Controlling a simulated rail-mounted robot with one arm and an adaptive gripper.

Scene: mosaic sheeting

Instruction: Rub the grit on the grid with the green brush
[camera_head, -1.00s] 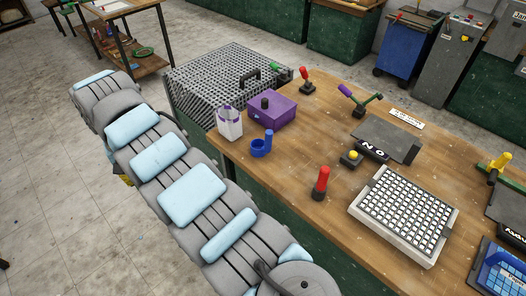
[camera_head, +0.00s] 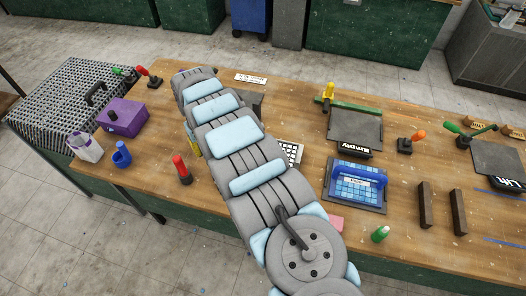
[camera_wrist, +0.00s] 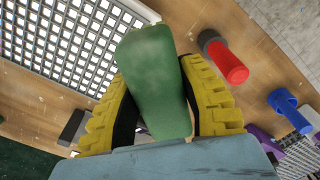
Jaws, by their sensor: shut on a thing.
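My gripper (camera_wrist: 158,78) is shut on the green brush (camera_wrist: 155,75), seen in the wrist view with a yellow ribbed finger on each side of it. In the head view my arm hides most of the grid (camera_head: 290,151) and nearly all of the gripper. I cannot make out the grit.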

